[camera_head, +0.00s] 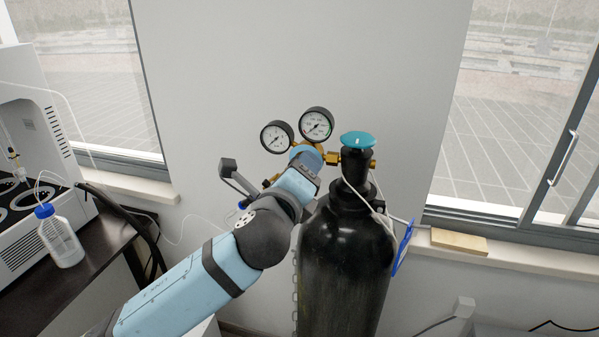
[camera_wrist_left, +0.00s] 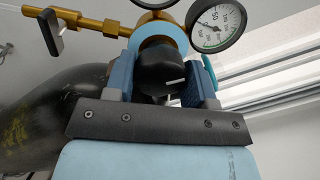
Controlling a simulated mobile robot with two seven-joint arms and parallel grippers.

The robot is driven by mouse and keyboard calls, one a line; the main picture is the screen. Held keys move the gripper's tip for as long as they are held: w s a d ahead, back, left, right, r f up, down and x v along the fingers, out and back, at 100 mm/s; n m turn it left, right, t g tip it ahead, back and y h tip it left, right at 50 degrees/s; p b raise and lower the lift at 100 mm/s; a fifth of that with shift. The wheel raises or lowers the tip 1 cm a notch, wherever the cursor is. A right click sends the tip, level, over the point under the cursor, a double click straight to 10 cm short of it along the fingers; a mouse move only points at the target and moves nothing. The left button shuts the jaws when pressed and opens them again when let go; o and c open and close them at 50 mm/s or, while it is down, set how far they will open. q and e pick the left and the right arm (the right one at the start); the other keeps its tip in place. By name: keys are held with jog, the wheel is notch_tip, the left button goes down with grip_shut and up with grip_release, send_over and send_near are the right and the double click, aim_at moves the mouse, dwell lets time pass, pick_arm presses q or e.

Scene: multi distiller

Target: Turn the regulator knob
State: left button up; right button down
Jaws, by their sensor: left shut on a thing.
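The regulator knob (camera_wrist_left: 166,68) is a black round knob with a white mark, seen in the left wrist view under a brass body with a light blue ring. My left gripper (camera_wrist_left: 163,82) is shut on it, with one blue finger on each side. In the head view my left gripper (camera_head: 303,166) reaches up to the regulator and hides the knob. Two round gauges, a left one (camera_head: 277,137) and a right one (camera_head: 316,123), stand above it. The black gas cylinder (camera_head: 345,262) stands upright to the right, with a teal valve handwheel (camera_head: 357,139) on top. My right gripper is out of view.
A dark table (camera_head: 80,268) at the left holds a white instrument (camera_head: 28,120) and a blue-capped bottle (camera_head: 60,240). A thin tube runs near my left arm. A blue tag (camera_head: 404,246) hangs beside the cylinder. The wall is close behind the regulator.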

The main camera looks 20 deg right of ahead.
pick_arm(q)
jog(key=shift+r+n, duration=0.1)
jog(key=shift+n, duration=0.6)
jog(key=o, duration=0.9)
jog(key=b+v, duration=0.2)
jog(key=v, duration=1.1)
jog(key=shift+s+a, duration=0.15)
jog(key=shift+s, duration=0.2)
